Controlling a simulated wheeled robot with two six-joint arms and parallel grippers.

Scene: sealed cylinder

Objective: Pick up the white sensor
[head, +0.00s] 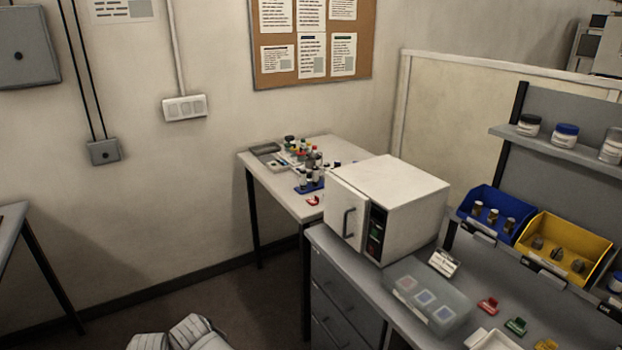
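I cannot pick out the white sensor with certainty. A small white piece with dark markings (444,262) stands on the grey bench (408,262), behind a translucent box (428,304) with several coloured squares under its lid. A white tray-like object (493,341) is cut off by the bottom edge. On the far table (318,212), small white items sit among bottles, too small to tell apart. Neither of my grippers is in view; white rounded parts at the bottom left look like my own arm links.
Red (488,305), green (516,326) and yellow (546,345) pieces lie on the bench. Blue (487,235) and yellow (535,262) bins stand behind. Open floor (180,300) lies left.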

